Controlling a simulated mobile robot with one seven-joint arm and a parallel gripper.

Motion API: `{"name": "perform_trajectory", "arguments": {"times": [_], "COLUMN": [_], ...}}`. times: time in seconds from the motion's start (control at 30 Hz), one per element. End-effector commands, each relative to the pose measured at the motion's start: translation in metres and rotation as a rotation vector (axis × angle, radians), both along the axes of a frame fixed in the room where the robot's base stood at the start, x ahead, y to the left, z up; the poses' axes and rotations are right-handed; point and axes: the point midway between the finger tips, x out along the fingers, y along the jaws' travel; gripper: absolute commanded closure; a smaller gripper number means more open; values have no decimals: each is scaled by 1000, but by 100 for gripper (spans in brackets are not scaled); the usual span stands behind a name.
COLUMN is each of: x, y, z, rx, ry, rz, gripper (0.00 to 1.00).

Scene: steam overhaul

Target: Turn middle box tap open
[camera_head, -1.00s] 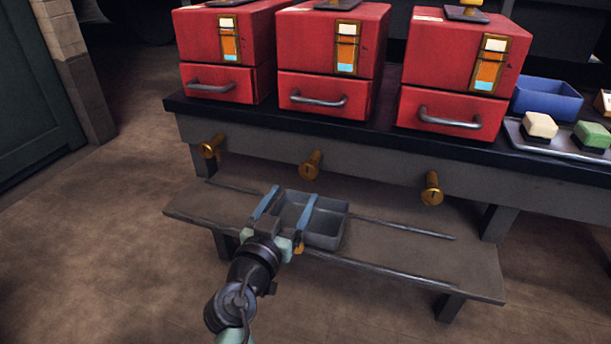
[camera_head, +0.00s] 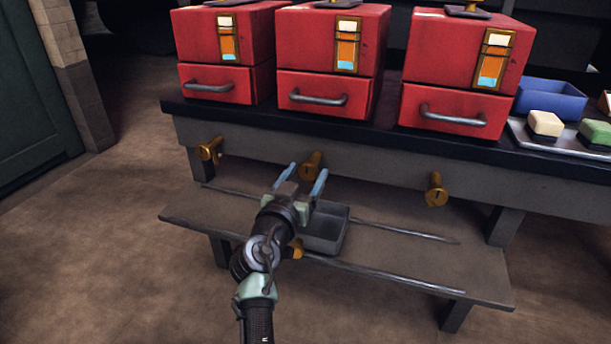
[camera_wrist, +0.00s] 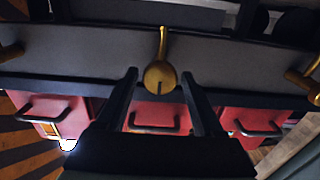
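The middle tap (camera_head: 311,164) is a brass fitting on the grey bench front, below the middle red box (camera_head: 328,88). In the wrist view the tap (camera_wrist: 160,75) shows a round brass body with a narrow handle pointing up in the picture. My gripper (camera_head: 306,172) is open, its two blue fingers apart and pointing at the tap. In the wrist view my gripper (camera_wrist: 160,78) has one finger on each side of the tap's line, with nothing held. I cannot tell whether the fingertips reach the tap; a gap shows on both sides.
Another brass tap (camera_head: 209,148) is to the left and one (camera_head: 436,190) to the right. A grey tray (camera_head: 325,238) sits on the low rail shelf (camera_head: 400,260) under my gripper. A blue bin (camera_head: 550,98) stands on the bench at right.

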Motion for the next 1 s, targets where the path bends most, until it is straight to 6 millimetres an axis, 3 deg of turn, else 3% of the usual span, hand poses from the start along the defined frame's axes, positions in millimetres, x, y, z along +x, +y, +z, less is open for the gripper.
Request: {"name": "perform_trajectory", "arguments": {"times": [0.03,0.37,0.67,1.0], "x": [0,0,0,0], "y": [0,0,0,0], "z": [0,0,0,0], "rx": [0,0,-31,-234], "ry": [0,0,10,76], "rz": [0,0,0,1], "gripper": [42,100,100,100]}}
